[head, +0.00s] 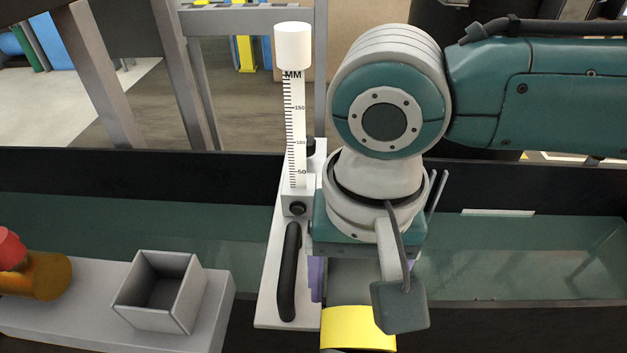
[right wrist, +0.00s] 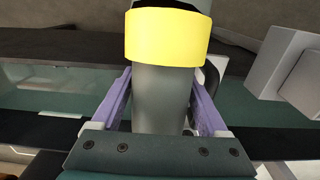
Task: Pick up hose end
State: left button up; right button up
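The hose end (right wrist: 162,98) is a thick grey tube with a yellow band (right wrist: 168,38) around it. In the head view the yellow band (head: 358,327) shows at the bottom, in front of my right gripper. My right gripper (right wrist: 162,85) points down over the hose, with a purple finger along each side of the grey part behind the band. Only a narrow gap or none shows between fingers and hose; whether they press on it I cannot tell. My left gripper is not in view.
A white plate with a black handle (head: 289,270) and a scaled gauge (head: 296,125) stands close left of my right gripper. An open grey box (head: 158,292) sits on a light ledge, with red and orange round pieces (head: 35,275) further left. The glass flume (head: 520,255) runs behind.

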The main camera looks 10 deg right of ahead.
grip_shut()
dwell(0.4)
